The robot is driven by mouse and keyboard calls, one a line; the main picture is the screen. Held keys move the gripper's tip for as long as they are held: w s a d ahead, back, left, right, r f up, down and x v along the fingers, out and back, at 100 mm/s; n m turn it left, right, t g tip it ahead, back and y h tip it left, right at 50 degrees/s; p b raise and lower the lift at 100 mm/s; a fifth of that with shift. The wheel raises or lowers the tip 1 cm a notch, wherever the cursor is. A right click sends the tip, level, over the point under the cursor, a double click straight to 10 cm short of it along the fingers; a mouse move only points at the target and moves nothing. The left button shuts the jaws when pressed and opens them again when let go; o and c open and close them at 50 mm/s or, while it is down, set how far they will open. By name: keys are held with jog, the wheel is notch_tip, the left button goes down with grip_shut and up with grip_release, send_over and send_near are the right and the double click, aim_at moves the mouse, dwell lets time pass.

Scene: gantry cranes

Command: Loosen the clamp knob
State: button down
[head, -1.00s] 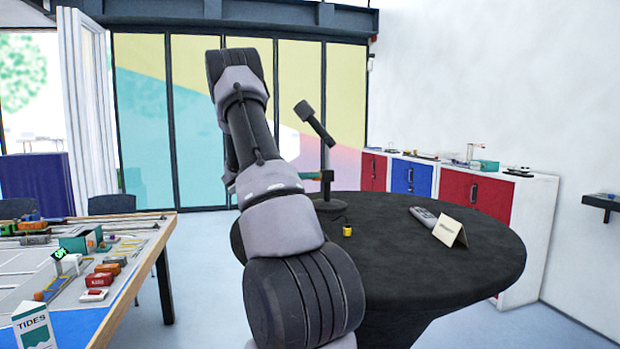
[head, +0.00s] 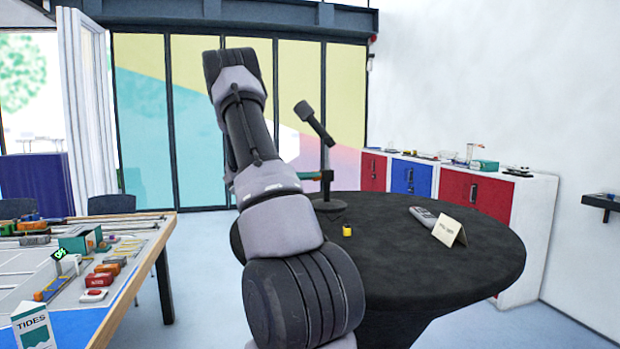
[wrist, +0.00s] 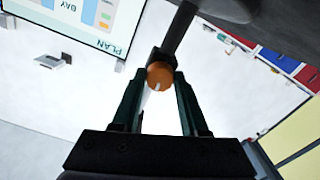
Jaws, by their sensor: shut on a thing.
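The orange clamp knob (wrist: 160,76) shows in the wrist view, with a pale mark on its face. It sits between the two dark green fingertips of my gripper (wrist: 160,84), which is shut on it. Behind the knob a dark rod (wrist: 180,30) runs up at a slant. In the head view a dark stand (head: 325,160) with a tilted boom and a block-shaped head (head: 303,110) rises from the round black table. A green finger shows beside the stand's post. My arm hides most of the gripper, and the knob cannot be made out there.
The black round table (head: 430,270) holds a small yellow item (head: 347,230), a grey handset (head: 424,216) and a folded card (head: 450,232). A cluttered model table (head: 140,275) stands at left. Red and blue cabinets (head: 475,195) line the right wall.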

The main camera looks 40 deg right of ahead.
jog(key=n, duration=0.7)
jog(key=shift+n, duration=0.4)
jog(key=n, duration=0.4)
jog(key=shift+n, duration=2.1)
jog(key=shift+c, duration=2.2)
grip_release()
jog(key=v, duration=1.1)
